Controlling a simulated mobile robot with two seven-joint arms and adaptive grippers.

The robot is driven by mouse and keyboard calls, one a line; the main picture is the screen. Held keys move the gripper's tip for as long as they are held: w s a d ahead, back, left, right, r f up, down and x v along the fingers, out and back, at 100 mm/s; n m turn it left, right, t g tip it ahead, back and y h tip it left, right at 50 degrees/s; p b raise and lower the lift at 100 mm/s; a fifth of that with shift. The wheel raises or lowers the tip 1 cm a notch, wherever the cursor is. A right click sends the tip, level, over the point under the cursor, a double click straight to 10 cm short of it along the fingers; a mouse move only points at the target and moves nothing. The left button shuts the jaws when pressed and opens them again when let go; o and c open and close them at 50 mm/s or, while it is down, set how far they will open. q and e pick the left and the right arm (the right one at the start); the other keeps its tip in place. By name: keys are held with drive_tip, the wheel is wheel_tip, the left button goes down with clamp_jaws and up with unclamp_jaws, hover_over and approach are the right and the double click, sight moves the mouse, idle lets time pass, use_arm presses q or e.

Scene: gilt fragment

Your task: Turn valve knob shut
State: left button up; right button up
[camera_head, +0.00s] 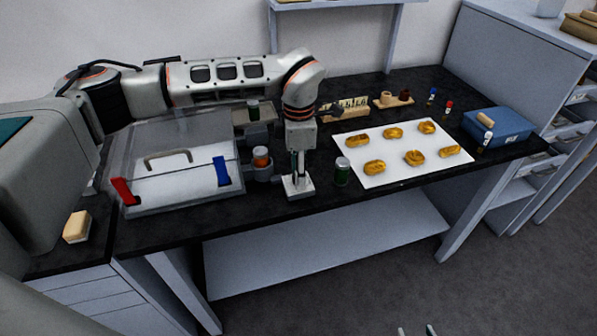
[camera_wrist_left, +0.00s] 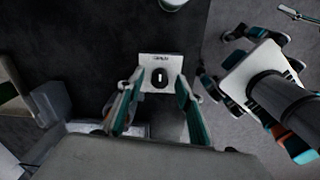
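A small white valve block (camera_head: 298,188) stands near the front edge of the black table. In the left wrist view its plate carries a round black valve knob (camera_wrist_left: 160,78) with a white mark running up and down in the picture. The plate's lettering is too small to read. My left gripper (camera_head: 297,172) points down over the block, fingers spread. In the wrist view the left gripper (camera_wrist_left: 159,88) has one finger on each side of the knob; I cannot tell whether they touch it. My right gripper (camera_head: 416,331) shows only two parted fingertips at the bottom edge, empty.
A green jar (camera_head: 342,171) stands close right of the block. A clear-lidded case (camera_head: 180,196) with red and blue clips is on the left. A blue box (camera_head: 508,124) sits at the right end.

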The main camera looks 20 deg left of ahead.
use_arm(q)
drive_tip(key=shift+f, duration=0.35)
clamp_jaws()
